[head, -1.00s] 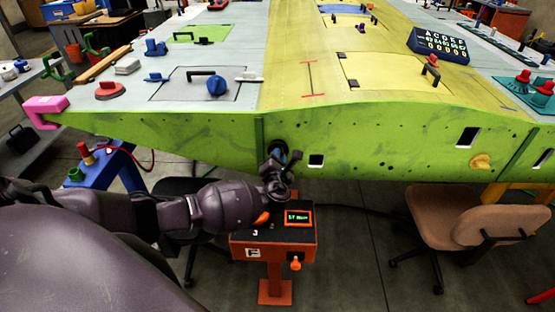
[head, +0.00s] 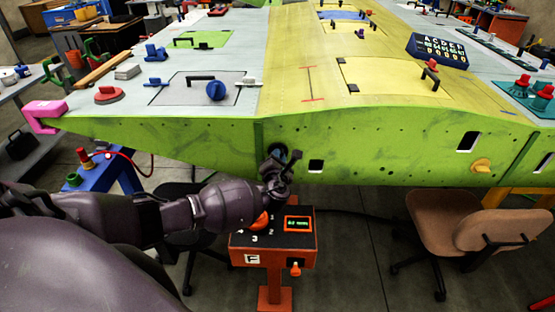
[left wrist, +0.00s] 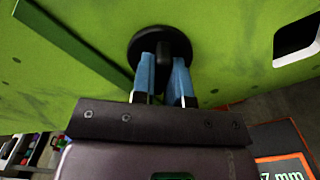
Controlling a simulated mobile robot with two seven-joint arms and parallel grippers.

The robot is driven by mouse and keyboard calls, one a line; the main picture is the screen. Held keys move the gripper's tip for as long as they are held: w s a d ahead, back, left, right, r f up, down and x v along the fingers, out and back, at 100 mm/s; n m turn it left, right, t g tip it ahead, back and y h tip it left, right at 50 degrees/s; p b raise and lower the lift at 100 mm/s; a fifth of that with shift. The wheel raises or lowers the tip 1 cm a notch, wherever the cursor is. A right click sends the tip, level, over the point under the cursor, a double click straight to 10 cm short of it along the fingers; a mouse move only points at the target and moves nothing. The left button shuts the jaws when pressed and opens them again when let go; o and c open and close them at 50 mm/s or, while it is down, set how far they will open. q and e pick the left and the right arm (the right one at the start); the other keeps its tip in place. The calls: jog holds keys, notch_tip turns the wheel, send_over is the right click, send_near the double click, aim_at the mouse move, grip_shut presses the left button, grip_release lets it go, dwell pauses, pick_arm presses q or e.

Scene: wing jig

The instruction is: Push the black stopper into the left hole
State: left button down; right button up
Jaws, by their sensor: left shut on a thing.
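The black stopper (left wrist: 164,41) shows in the left wrist view as a round black disc with a grip, up against the green front face. My left gripper (left wrist: 165,66) is shut on its grip with blue fingertips. In the head view the left gripper (head: 278,156) is at the green face, left of a rectangular opening (head: 316,166). The stopper covers whatever is behind it, so I cannot tell how deep it sits or see the rim of the left hole. My right gripper is not in view.
An orange pedestal box (head: 272,241) with a small display stands just below my left gripper. A brown chair (head: 440,205) stands at the right in front of the wing (head: 390,150). A blue stand (head: 110,172) is at the left.

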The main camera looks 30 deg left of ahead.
pick_arm(q)
jog(key=c, duration=1.1)
grip_release()
jog(key=shift+o, duration=0.2)
jog(key=v, duration=1)
jog(key=shift+s+d+p, duration=0.2)
jog(key=shift+s+p, duration=0.15)
jog(key=shift+p, duration=0.1)
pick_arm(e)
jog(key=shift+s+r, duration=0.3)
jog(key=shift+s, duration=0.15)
